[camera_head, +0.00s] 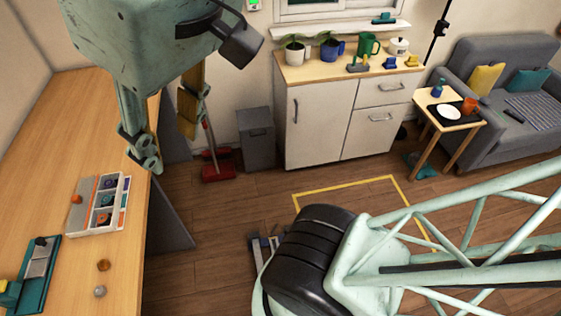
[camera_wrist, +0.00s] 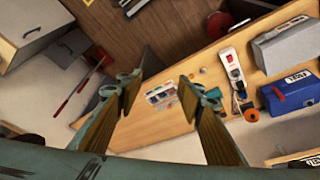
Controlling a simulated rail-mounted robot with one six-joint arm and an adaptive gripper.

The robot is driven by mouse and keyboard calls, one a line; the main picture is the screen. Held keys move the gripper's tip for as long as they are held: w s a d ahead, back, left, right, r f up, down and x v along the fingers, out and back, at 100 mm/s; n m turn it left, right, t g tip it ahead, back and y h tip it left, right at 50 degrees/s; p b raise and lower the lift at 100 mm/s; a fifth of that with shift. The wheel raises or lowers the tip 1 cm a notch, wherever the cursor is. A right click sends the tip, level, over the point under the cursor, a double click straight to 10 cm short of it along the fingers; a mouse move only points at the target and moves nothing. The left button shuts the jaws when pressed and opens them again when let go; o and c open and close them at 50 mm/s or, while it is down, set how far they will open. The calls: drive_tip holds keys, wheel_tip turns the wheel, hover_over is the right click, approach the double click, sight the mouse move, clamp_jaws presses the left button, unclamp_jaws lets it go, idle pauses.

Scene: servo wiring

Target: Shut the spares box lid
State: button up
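The spares box (camera_head: 121,208) lies on the wooden bench in the head view. It is a pale, shallow box with several compartments of small coloured parts showing on its right side. A grey lid panel (camera_head: 83,212) with an orange knob (camera_head: 76,199) lies along its left side, and the compartments are uncovered. In the wrist view the box (camera_wrist: 160,96) appears small, beyond and between the fingertips. My gripper (camera_head: 168,143) is open and empty, up and to the right of the box, apart from it. It also shows in the wrist view (camera_wrist: 157,88).
A teal tool with a grey plate (camera_head: 38,265) and two small round pieces (camera_head: 102,265) lie near the box. The wrist view shows a white-and-red device (camera_wrist: 233,67), a blue toolbox (camera_wrist: 290,95) and a grey box (camera_wrist: 288,47).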

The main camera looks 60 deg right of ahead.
drive_tip(key=shift+s+f, duration=0.25)
drive_tip(key=shift+f, duration=0.05)
drive_tip(key=shift+c, duration=0.2)
